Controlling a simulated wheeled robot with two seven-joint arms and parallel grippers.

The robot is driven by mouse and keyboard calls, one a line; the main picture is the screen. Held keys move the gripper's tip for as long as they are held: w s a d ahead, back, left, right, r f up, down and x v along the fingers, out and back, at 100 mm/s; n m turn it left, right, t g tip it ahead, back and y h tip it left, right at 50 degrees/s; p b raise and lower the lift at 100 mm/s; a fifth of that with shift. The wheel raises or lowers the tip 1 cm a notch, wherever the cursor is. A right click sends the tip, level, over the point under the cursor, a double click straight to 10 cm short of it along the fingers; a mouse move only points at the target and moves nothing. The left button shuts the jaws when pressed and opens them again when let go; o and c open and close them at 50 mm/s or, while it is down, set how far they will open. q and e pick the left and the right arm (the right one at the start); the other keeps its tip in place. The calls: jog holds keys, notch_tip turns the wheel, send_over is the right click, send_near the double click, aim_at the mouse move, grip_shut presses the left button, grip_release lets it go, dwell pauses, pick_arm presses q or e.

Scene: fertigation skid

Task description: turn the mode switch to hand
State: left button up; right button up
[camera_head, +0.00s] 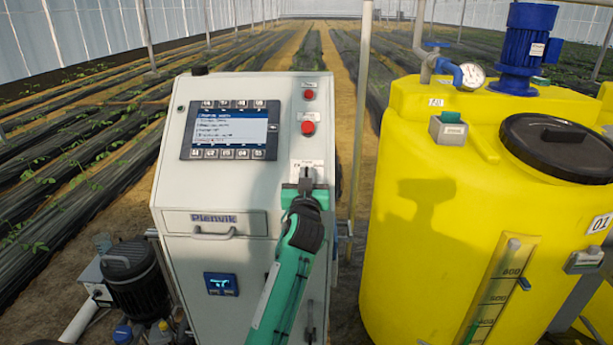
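The mode switch (305,173) is on a pale label plate at the right of the grey control cabinet's (180,190) sloping front, below the red buttons. Only its upper part shows, and its pointing direction is unclear. My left gripper (304,186), on a green and black arm, reaches up from below and is right at the switch. Its dark fingers cover the lower part of the switch and plate. I cannot tell whether the fingers touch the knob or are closed on it. My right gripper is not in view.
A lit display (231,130) and red buttons (308,128) are on the same panel. A drawer handle (214,234) sticks out below. A yellow tank (400,240) with a black lid stands to the right. A thin upright post (361,100) rises behind the cabinet.

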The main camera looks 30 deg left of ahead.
pick_arm(q)
jog(key=o, duration=0.4)
jog(key=shift+f, duration=0.25)
jog(key=shift+o, duration=0.2)
jog(key=shift+w, duration=0.1)
jog(key=b+v, duration=0.4)
jog(key=v, duration=0.9)
jog(key=shift+s+d+b, duration=0.2)
jog(key=shift+s+b, duration=0.15)
jog(key=shift+s, duration=0.05)
jog(key=shift+r, duration=0.1)
